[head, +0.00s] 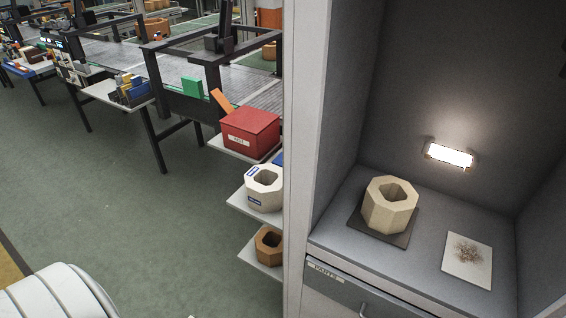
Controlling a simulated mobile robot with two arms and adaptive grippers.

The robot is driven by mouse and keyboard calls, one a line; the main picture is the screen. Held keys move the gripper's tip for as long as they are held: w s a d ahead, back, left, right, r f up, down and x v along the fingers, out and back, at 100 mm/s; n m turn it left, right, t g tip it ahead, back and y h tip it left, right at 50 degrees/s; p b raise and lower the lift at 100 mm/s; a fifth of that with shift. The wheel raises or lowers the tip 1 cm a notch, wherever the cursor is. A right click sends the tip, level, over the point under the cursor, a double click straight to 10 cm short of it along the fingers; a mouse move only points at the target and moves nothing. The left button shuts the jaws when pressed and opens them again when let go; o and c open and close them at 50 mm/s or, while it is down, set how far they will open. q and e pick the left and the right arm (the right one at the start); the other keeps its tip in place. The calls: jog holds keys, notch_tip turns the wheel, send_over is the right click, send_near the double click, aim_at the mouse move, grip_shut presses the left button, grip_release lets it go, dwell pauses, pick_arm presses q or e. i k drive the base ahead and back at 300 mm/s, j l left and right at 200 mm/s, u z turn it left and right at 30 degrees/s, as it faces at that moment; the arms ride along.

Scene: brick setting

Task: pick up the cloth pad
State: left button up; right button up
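Two flat square pieces lie on the grey shelf of the cabinet at the right. One is a dark pad (356,226) under a beige octagonal block (390,204) with a hole in its top. The other is a pale square (467,258) with a brown speckled patch, lying flat and uncovered to the right of the block. I cannot tell for certain which of them is the cloth pad. Neither of my grippers is in view.
The cabinet's side wall (306,150) separates the niche from open shelves holding a red box (250,132), a white octagonal block (264,188) and a brown one (269,246). A drawer (350,297) sits below the niche. Green floor (150,215) is clear at left.

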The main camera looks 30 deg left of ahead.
aim_at(278, 161)
jog(key=j+z, duration=0.15)
jog(key=j, duration=0.6)
jog(key=j+z, duration=0.15)
jog(key=j, duration=0.6)
jog(key=k, duration=0.1)
